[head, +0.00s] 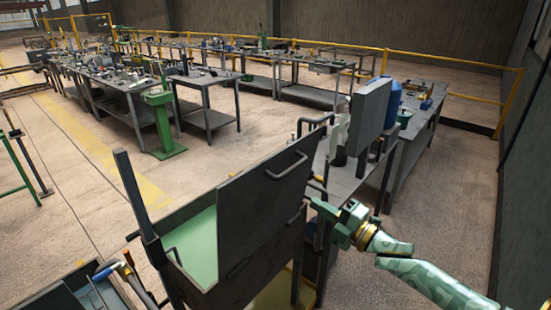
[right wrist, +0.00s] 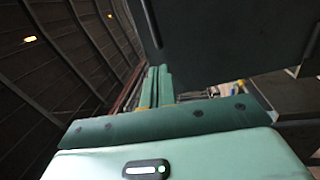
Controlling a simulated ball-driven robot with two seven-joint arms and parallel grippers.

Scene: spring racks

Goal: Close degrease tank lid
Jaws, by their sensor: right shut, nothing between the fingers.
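The degrease tank (head: 195,248) stands in the lower middle of the head view, with pale green showing inside. Its dark grey lid (head: 255,215) is raised steeply on the tank's right side, with a bar handle (head: 288,165) near its top edge. My right gripper (head: 317,207) is to the right of the lid, close to its right edge; whether they touch is unclear. In the right wrist view its green fingers (right wrist: 158,86) are together and empty, and a dark panel (right wrist: 215,42), probably the lid, fills the upper right. My left gripper is out of view.
A green pedestal (head: 162,125) stands farther back. A bin with tools (head: 85,290) is at lower left. Concrete floor left of the tank is open.

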